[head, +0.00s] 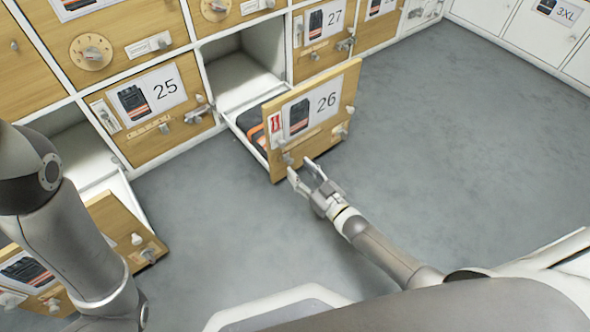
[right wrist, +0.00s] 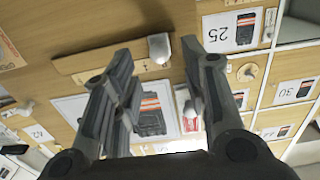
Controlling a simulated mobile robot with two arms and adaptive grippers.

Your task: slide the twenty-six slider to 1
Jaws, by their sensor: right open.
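The drawer marked 26 (head: 318,122) stands pulled out, its wooden front facing me. A slider rail (head: 312,138) runs along the lower part of this front, with a pale slider knob (head: 288,159) near its left end. My right gripper (head: 301,167) is open just in front of that end. In the right wrist view, which is upside down, the rail (right wrist: 105,68) and the pale knob (right wrist: 158,47) show. The knob appears between the open fingertips (right wrist: 156,52); contact cannot be told. The scale marks cannot be read. My left gripper is out of view.
Dark and orange workwear (head: 254,128) lies in the open drawer. A closed front marked 25 (head: 148,118) is to its left, and 27 (head: 321,45) is behind. Another open drawer (head: 120,225) is at lower left. The grey floor (head: 460,130) to the right is clear.

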